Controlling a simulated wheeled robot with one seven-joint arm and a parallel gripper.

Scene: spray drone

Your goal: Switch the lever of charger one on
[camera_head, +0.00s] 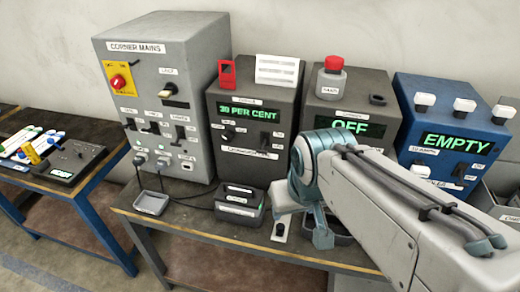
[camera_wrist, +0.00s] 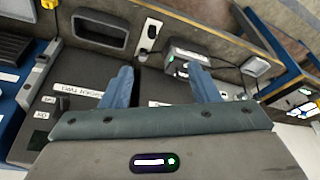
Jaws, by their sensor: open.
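Which box is charger one I cannot read clearly. My gripper (camera_wrist: 162,86) is open and empty in the wrist view, with a dark labelled panel (camera_wrist: 72,100) behind its fingers.
A grey "CORNER MAINS" box (camera_head: 190,60) with several levers and plugs is at left, a blue "EMPTY" box (camera_head: 410,82) at right. Stacked dark units (camera_head: 240,205) and a small tray (camera_head: 152,203) sit on the bench front, with cables between. A blue table (camera_head: 85,185) stands left.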

